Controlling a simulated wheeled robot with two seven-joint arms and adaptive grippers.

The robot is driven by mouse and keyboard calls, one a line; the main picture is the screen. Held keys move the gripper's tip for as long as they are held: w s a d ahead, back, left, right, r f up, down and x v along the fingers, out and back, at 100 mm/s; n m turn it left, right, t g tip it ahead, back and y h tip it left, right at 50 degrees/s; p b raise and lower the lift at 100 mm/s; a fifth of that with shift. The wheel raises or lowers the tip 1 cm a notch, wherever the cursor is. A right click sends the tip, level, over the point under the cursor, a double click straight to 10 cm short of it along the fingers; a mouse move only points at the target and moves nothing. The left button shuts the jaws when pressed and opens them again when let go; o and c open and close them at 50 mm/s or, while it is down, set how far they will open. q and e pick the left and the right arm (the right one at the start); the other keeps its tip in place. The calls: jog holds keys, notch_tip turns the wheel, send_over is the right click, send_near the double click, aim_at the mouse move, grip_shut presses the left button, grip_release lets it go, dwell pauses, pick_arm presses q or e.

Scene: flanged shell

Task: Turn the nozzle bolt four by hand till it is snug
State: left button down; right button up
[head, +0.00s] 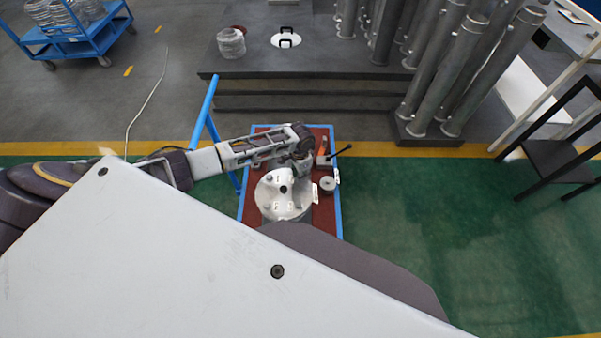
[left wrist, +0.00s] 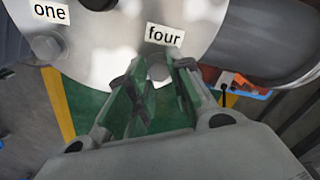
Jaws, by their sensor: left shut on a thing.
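The flanged shell (head: 283,195) stands upright on the cart, its round silver top face with a dark central hole. In the left wrist view the flange face (left wrist: 110,50) carries a label "one" beside a hex bolt head (left wrist: 46,47) and a label "four" (left wrist: 164,35). Nozzle bolt four (left wrist: 157,70) sits just below its label, partly hidden by the fingers. My left gripper (left wrist: 156,74) is shut on this bolt head, with a fingertip on each side. In the head view my left gripper (head: 303,163) is at the flange's far right edge. My right gripper is not in view.
The blue-framed cart has a red-brown top (head: 324,217). A small round grey part (head: 327,184) and a tool with a black handle (head: 338,153) are right of the shell. Tall metal pipes (head: 440,70) stand behind, right. Green floor (head: 430,220) is clear right of the cart.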

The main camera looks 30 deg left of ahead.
pick_arm(q)
jog(key=shift+w+r, duration=0.2)
jog(key=c, duration=1.6)
grip_release()
jog(key=o, duration=0.3)
jog(key=shift+s, duration=0.15)
jog(key=shift+f, duration=0.1)
jog(key=shift+r, duration=6.05)
jog(key=shift+f, duration=0.1)
